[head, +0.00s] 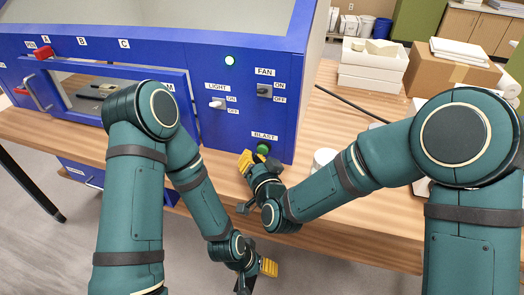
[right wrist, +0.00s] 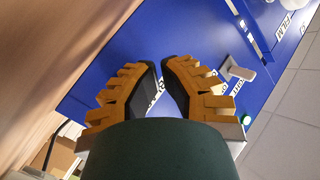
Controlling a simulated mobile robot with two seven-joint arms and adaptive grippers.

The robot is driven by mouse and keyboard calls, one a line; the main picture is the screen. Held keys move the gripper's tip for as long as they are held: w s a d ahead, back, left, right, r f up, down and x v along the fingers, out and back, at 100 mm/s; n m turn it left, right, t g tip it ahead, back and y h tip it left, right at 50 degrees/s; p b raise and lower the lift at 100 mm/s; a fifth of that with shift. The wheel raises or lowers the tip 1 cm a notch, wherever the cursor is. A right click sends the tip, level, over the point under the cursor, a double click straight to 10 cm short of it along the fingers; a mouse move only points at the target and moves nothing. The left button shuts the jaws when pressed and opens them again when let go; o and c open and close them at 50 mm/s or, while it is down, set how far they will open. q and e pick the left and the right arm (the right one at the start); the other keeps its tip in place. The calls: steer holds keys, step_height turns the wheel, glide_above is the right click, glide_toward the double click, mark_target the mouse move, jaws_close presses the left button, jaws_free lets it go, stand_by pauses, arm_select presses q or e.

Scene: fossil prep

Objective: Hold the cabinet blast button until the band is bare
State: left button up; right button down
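The green blast button (head: 263,148) is low on the blue cabinet front (head: 232,75), just below the BLAST label (head: 264,135). My right gripper (head: 259,164) is right at the button, its yellow-and-black fingers in front of it. I cannot tell whether a finger touches or presses it. In the right wrist view, the fingers (right wrist: 158,75) have a gap with nothing held between them; the button is hidden. My left gripper (head: 257,276) hangs empty in front of the table, fingers apart. The band is not clearly visible inside the cabinet.
The LIGHT switch (head: 217,104) and FAN switch (head: 264,90) sit above the button, with a lit green lamp (head: 230,61). White trays (head: 372,65) and a cardboard box (head: 450,72) stand at right.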

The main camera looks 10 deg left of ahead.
steer(key=shift+w, duration=0.1)
stand_by(0.8)
steer(key=shift+w+b, duration=0.3)
steer(key=shift+b, duration=0.1)
steer(key=shift+w, duration=0.5)
stand_by(1.7)
steer(key=shift+s, duration=0.1)
stand_by(2.2)
steer(key=shift+s, duration=0.8)
